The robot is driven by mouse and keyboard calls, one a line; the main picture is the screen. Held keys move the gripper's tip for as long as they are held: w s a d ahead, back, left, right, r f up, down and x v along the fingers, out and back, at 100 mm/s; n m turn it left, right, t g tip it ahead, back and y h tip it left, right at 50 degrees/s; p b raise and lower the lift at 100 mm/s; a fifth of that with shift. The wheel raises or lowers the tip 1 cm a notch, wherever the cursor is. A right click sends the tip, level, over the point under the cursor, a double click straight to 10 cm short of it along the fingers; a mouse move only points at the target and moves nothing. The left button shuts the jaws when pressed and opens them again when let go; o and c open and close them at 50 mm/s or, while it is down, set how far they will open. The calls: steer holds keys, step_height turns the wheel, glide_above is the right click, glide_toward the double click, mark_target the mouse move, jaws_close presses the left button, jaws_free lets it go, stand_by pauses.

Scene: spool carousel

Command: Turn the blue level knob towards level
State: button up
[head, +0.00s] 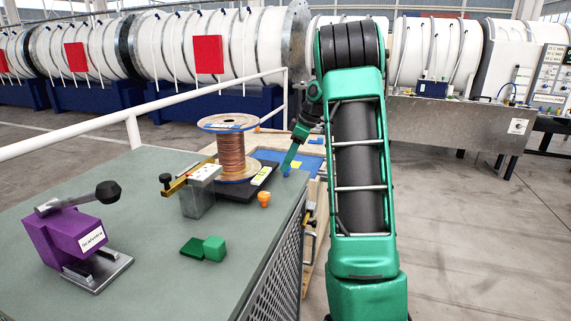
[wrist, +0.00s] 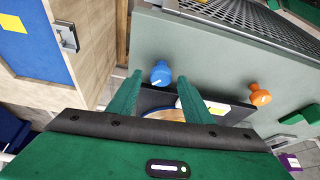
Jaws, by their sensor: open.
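The blue level knob (wrist: 161,72) sits at the edge of a black base plate (wrist: 155,98) in the wrist view. It has a short pale mark on its face. In the head view the knob (head: 286,171) is a small blue spot at the tip of my gripper (head: 290,160). In the wrist view my gripper (wrist: 159,79) is open, with one green finger on each side of the knob. I cannot tell whether either finger touches it. An orange knob (wrist: 260,94) stands to the right; it also shows in the head view (head: 264,199).
A copper wire spool (head: 231,155) stands on the black plate beside my gripper. A grey block with a yellow bar (head: 197,197), green blocks (head: 214,248) and a purple lever device (head: 80,237) stand on the grey-green bench (head: 145,185). A white rail (head: 75,137) runs behind.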

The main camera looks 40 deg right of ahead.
steer(key=v, duration=1)
stand_by(0.3)
steer(key=s+a+f+m+g+h, duration=0.1)
steer(key=s+a+f+m, duration=0.1)
steer(key=s+a+m, duration=0.9)
steer(key=s+a+f+m+g, duration=0.1)
steer(key=s+a+f, duration=0.2)
steer(key=s, duration=0.4)
steer(key=s+a+f+g+h, duration=0.1)
steer(key=s+a+f, duration=0.3)
steer(key=s, duration=0.4)
steer(key=s+a+f+m, duration=0.1)
steer(key=s+a+f, duration=0.3)
steer(key=s, duration=0.4)
steer(key=shift+a+m+g, duration=0.2)
steer(key=shift+m+g, duration=0.1)
steer(key=shift+g, duration=0.1)
steer(key=shift+f, duration=0.1)
